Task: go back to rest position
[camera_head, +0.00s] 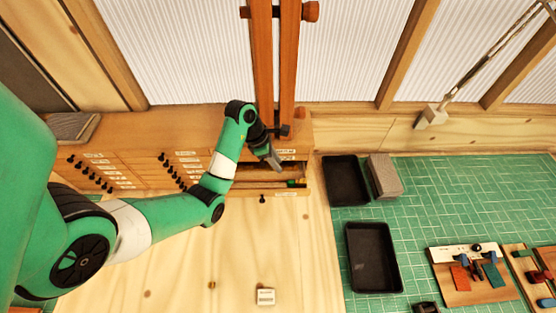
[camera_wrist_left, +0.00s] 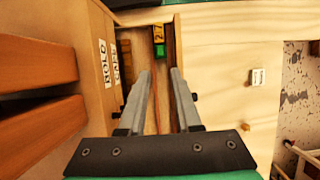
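My left gripper (camera_head: 276,163) hangs over a pulled-out drawer (camera_head: 240,189) at the right end of the wooden cabinet. The left wrist view shows its two grey fingers (camera_wrist_left: 163,76) apart, with nothing visible between them. Beyond the fingertips, a small green piece (camera_wrist_left: 160,50) and a yellow one (camera_wrist_left: 158,33) lie in the drawer. The drawer's dark knob (camera_head: 262,198) faces the bench. Part of the drawer's inside is hidden by the fingers. My right gripper is not in view.
The cabinet (camera_head: 130,159) has several knobbed, labelled drawers. A small white labelled box (camera_head: 265,297) sits on the bare wooden bench. Two black trays (camera_head: 346,181) (camera_head: 371,258), a grey block (camera_head: 385,176) and a tool board (camera_head: 466,272) lie on the green mat at right.

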